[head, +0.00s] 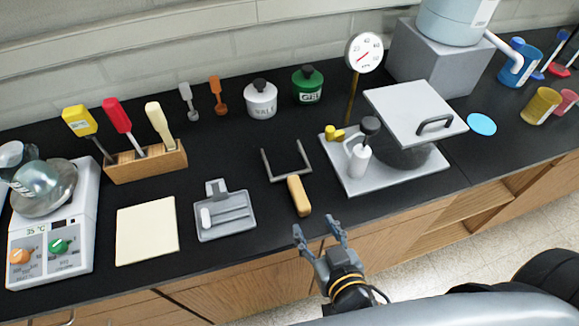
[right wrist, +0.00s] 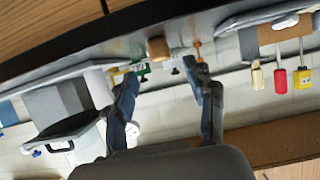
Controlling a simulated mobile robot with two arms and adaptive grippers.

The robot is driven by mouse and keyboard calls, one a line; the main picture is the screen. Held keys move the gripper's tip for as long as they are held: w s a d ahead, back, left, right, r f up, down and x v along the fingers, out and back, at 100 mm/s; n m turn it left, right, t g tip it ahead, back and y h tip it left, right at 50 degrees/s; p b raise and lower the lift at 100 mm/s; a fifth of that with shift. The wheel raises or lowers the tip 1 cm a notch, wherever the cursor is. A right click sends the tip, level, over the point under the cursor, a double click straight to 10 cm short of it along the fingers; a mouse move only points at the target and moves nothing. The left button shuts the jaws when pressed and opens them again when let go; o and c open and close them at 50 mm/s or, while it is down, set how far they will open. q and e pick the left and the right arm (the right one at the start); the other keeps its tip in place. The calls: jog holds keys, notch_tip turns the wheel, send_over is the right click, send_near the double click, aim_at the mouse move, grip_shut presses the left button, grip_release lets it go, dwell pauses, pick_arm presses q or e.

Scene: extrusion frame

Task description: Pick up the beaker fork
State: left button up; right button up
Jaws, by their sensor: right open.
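The beaker fork is a grey U-shaped prong frame with a tan handle (head: 299,196). It lies on the black bench with its prongs toward the wall and its handle toward the front edge. My right gripper (head: 316,226) is open and empty, just off the bench's front edge, slightly right of the handle end and apart from it. In the right wrist view the tan handle end (right wrist: 158,48) shows beyond and between the open fingers; the prongs are hard to make out there. My left gripper is not in view.
A hot-plate-like station with a square lid (head: 416,108) stands right of the fork. A grey tray (head: 238,228) and a cream pad (head: 147,230) lie left. White (head: 260,101) and green (head: 307,86) jars stand behind. Bench around the handle is clear.

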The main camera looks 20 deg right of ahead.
aim_at(301, 200)
jog(key=x, duration=0.2)
jog(key=r+x, duration=0.1)
jog(key=x, duration=0.1)
jog(key=b+x, duration=0.1)
jog(key=x, duration=0.2)
jog(key=shift+w+r, duration=0.1)
jog(key=shift+w, duration=0.25)
jog(key=shift+w+a, duration=0.1)
jog(key=shift+w, duration=0.55)
jog(key=b+x, duration=0.1)
jog(key=x, duration=0.3)
jog(key=shift+w+b, duration=0.25)
jog(key=shift+b, duration=0.05)
jog(key=shift+w, duration=0.25)
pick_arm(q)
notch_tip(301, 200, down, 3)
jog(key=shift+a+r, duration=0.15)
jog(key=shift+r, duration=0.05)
pick_arm(e)
jog(key=shift+s, duration=0.1)
jog(key=shift+c, duration=0.4)
grip_shut()
